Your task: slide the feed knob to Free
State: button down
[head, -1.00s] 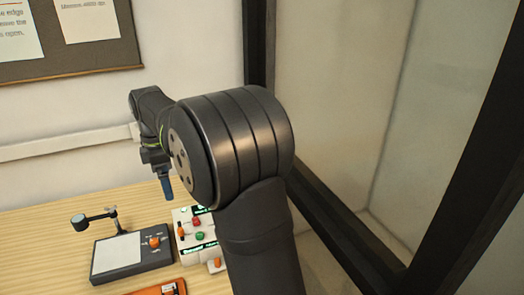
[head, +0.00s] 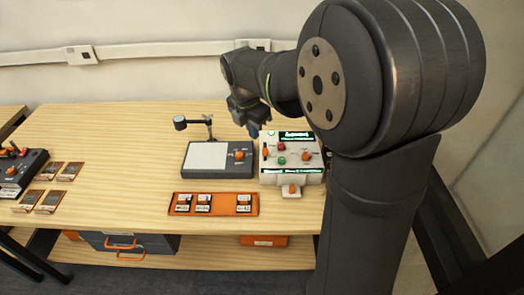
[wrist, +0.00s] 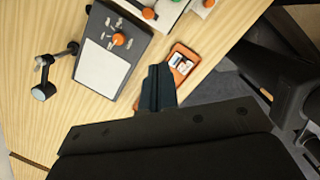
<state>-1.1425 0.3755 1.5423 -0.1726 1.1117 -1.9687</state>
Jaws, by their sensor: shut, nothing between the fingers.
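A white machine (head: 267,178) with green lit displays stands at the right of the table in the head view. On its face are a red button (head: 281,146), a green button (head: 281,160), an orange slider-like knob (head: 265,152) at left and an orange knob (head: 307,156) at right. Another orange knob (head: 292,189) is at its front. I cannot read which one is the feed knob. My gripper (head: 254,131) is shut and empty, just behind the machine's back left corner. Its closed fingers (wrist: 159,70) also show in the wrist view, apart from the machine (wrist: 172,12) there.
Left of the machine is a dark device (head: 192,172) with a white pad, an orange knob (head: 239,155) and a lens arm (head: 195,122). An orange tray (head: 222,209) with several small cards lies in front. A dark box (head: 22,180) and cards are far left.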

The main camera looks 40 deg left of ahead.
aim_at(265, 153)
jog(key=s+f+n, duration=0.1)
jog(key=s+d+f+n, duration=0.1)
jog(key=n, duration=0.1)
jog(key=shift+s, duration=0.1)
jog(key=w+f, duration=0.1)
jog(key=f, duration=0.2)
jog(key=w+a+f, duration=0.1)
jog(key=w+f, duration=0.1)
jog(key=f, duration=0.1)
jog(key=w+f, duration=0.2)
jog(key=f, duration=0.1)
jog(key=shift+a+f, duration=0.2)
jog(key=shift+f, duration=0.15)
jog(key=shift+w+a, duration=0.25)
jog(key=shift+w, duration=0.3)
jog(key=w+a, duration=0.4)
jog(key=shift+w+a, duration=0.15)
jog(key=shift+w, duration=0.05)
